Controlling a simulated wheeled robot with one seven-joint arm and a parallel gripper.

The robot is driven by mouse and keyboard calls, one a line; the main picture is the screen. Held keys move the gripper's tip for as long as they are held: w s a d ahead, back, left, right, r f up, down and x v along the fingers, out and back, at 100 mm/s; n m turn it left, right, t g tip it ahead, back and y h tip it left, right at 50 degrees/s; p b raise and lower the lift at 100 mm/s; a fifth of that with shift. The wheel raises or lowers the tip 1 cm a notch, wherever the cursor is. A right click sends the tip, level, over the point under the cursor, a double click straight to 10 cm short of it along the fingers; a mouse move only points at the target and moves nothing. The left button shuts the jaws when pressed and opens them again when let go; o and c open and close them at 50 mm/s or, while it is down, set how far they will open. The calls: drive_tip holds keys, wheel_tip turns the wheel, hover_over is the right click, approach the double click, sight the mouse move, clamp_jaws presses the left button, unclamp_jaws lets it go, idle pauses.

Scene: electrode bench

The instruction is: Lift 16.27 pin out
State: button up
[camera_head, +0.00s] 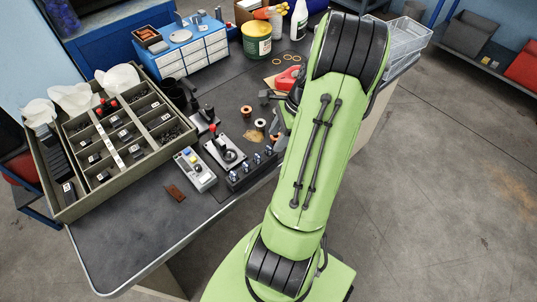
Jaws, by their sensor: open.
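A dark block (251,168) on the bench holds a row of several small upright pins with pale bluish tops. Their size markings are too small to read, so I cannot tell which is the 16.27 pin. My gripper (264,97) shows only in part, as dark jaws at the left edge of my green arm, above the bench and farther back than the pin block. It is open, and I see nothing between its jaws. My arm hides the bench just right of the block.
A compartment tray (62,206) with labelled bins fills the bench's left. A grey button box (195,170) and a red-knobbed lever device (225,152) stand left of the pin block. Blue drawers (172,70) and a yellow-green tub (257,50) stand behind.

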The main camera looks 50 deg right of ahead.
sight(271, 147)
drive_tip(key=b+x, duration=0.2)
drive_tip(key=x, duration=0.3)
drive_tip(key=shift+d, duration=0.1)
drive_tip(key=shift+c, duration=0.4)
clamp_jaws()
drive_tip(key=shift+r, duration=0.15)
wheel_tip(271, 147, up, 10)
drive_tip(key=p, duration=0.4)
